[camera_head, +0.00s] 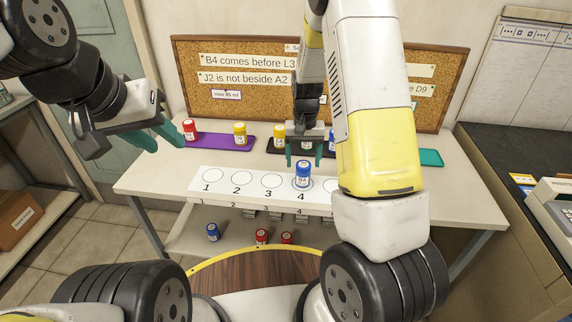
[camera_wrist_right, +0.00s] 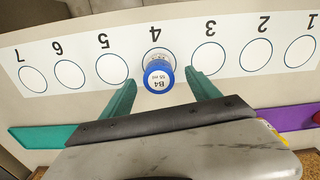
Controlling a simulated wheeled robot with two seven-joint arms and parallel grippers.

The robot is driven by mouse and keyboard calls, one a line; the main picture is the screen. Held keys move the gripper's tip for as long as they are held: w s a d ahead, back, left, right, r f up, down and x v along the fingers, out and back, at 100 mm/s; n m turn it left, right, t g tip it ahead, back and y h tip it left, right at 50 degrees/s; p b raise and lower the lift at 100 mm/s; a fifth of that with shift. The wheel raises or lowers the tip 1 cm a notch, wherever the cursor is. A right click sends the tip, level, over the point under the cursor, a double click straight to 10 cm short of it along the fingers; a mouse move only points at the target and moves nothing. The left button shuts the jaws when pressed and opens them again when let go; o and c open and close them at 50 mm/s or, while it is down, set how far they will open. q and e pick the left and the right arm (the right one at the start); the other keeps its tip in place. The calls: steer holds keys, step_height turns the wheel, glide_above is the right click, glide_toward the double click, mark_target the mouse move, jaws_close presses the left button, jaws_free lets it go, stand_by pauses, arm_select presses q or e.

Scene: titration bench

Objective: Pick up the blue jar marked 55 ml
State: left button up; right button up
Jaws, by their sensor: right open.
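The blue jar (camera_head: 303,174) stands upright on circle 4 of the white numbered strip (camera_head: 213,172). In the right wrist view the jar (camera_wrist_right: 158,77) shows a lid label reading B4, 55 ml. My right gripper (camera_head: 304,162) is open and empty, just behind and above the jar in the head view. In the right wrist view its two teal fingertips (camera_wrist_right: 160,80) are spread to either side of the jar; I see no contact. My left gripper (camera_head: 164,138) is at the left, its teal fingers apart and empty, away from the jar.
A purple tray (camera_head: 217,140) holds a red jar (camera_head: 190,130) and a yellow jar (camera_head: 240,134). Another yellow jar (camera_head: 279,136) stands behind my right gripper. A corkboard (camera_head: 220,70) with notes stands behind. Lower down are a blue jar (camera_head: 213,232) and red jars (camera_head: 262,236). Circles 1 to 3 are empty.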

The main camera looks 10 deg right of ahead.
mark_target(303, 176)
step_height(303, 176, down, 7)
steer(key=shift+d+f, duration=0.1)
steer(key=shift+f, duration=0.1)
stand_by(0.3)
steer(key=c, duration=1.5)
